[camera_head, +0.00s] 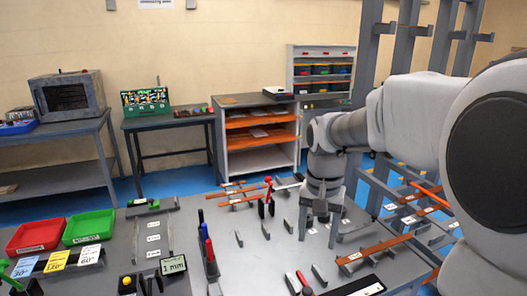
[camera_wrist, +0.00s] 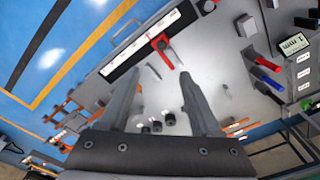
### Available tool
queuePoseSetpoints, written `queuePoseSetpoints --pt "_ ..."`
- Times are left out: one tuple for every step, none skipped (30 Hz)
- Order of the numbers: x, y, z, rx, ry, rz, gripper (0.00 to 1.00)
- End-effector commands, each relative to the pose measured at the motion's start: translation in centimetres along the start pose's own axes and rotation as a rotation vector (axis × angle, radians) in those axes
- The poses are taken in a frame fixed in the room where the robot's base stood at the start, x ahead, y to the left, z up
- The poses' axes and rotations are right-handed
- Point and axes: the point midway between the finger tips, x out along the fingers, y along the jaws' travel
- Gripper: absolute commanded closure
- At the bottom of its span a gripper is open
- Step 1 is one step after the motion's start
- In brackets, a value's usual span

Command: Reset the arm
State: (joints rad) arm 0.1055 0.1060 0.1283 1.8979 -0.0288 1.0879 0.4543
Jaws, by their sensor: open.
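My gripper (camera_head: 320,205) hangs over the right part of the grey worktable (camera_head: 262,262), pointing down. In the wrist view my gripper (camera_wrist: 156,88) shows two long grey fingers spread wide apart with nothing between them. It is open and empty. Below and beyond the fingers lie the tabletop and small dark parts. A red-handled tool (camera_wrist: 160,42) lies beyond the fingertips in the wrist view. My arm reaches in from the right and hides part of the right side in the head view.
Red (camera_head: 36,235) and green (camera_head: 88,228) trays stand at the table's left. Upright red and blue handles (camera_head: 208,245), a 1 mm display (camera_head: 173,265) and orange-brown bars (camera_head: 372,249) are around the tabletop. A shelf unit (camera_head: 258,135) and grey rack posts (camera_head: 408,50) stand behind.

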Motion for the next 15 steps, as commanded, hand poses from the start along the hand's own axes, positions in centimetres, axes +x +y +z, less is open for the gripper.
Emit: queuePoseSetpoints --pt "-1.1 0.4 1.0 -0.021 0.028 -0.007 0.36" --pt "-1.6 0.7 1.6 -0.037 0.043 -0.01 0.36" --pt "-2.2 1.1 2.4 -0.057 0.066 -0.015 0.36" --pt "-2.7 1.4 3.0 -0.073 0.082 -0.019 0.36" --pt "-3.1 1.6 3.6 -0.089 0.097 -0.023 0.36" --pt "-3.6 2.0 4.4 -0.109 0.118 -0.028 0.36" --pt "-3.9 2.3 5.0 -0.125 0.134 -0.032 0.36" --pt "-4.3 2.6 5.6 -0.14 0.151 -0.036 0.36" --pt "-4.7 3.0 6.5 -0.16 0.172 -0.041 0.36" --pt "-4.9 3.4 7.1 -0.175 0.188 -0.044 0.36" --pt "-5.1 3.7 7.7 -0.19 0.204 -0.048 0.36" --pt "-5.4 4.0 8.6 -0.211 0.224 -0.053 0.36" --pt "-5.5 4.3 9.2 -0.226 0.24 -0.057 0.36" --pt "-5.7 4.6 9.8 -0.241 0.256 -0.061 0.36" --pt "-5.8 5.0 10.6 -0.261 0.278 -0.066 0.36"
